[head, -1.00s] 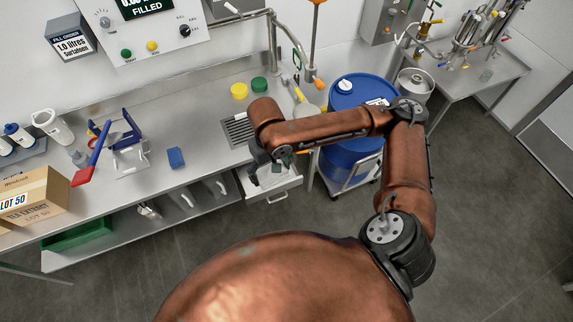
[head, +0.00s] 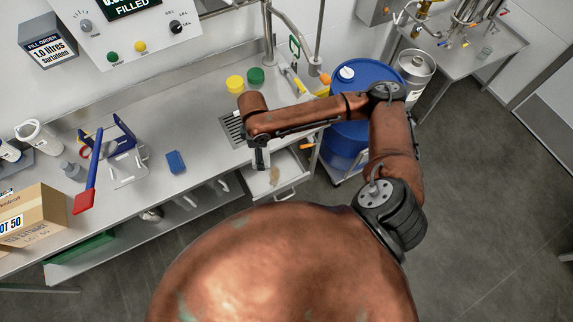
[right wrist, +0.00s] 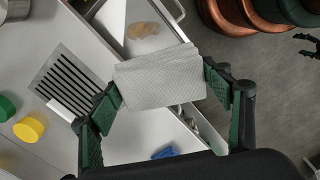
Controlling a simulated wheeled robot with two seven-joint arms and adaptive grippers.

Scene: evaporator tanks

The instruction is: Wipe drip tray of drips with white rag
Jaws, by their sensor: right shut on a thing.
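The drip tray (head: 290,187) is a pale pulled-out tray at the counter's front, below the slotted grate. A tan patch of drips (head: 275,176) lies in it and also shows in the right wrist view (right wrist: 142,30). My right gripper (right wrist: 160,84) is shut on the folded white rag (right wrist: 160,76), which spans between its green-padded fingers and covers part of the tray (right wrist: 165,18) in that view. In the head view the right gripper (head: 260,160) is at the tray's left side. A black gripper (right wrist: 307,45), seemingly my left, shows at the right edge with its prongs apart.
The slotted grate (head: 232,129) is set in the counter. Yellow (head: 235,83) and green (head: 255,75) lids stand behind it. A blue drum (head: 350,130) stands close to the tray's right. A blue block (head: 175,162) lies on the counter to the left.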

